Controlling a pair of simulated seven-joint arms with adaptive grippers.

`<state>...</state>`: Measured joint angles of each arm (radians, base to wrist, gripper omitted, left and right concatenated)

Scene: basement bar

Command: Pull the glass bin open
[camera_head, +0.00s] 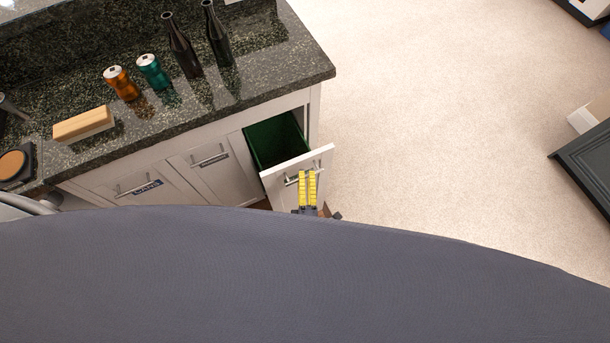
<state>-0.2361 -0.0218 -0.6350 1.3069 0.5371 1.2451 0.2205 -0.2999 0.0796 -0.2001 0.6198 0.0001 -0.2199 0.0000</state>
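The bin at the right end of the counter front (276,138) is pulled partly out, and its green inside shows from above. Its white front panel (276,188) stands away from the cabinet; I cannot read a label on it. A metal handle (290,181) is on this panel. My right gripper is not in view.
Two more bin fronts with handles, middle (207,165) and left (135,190), are closed. The granite counter (215,105) holds an orange can (122,84), a green can (153,72), two dark bottles (182,50) and a wooden block (83,126). Open carpet (430,110) lies right.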

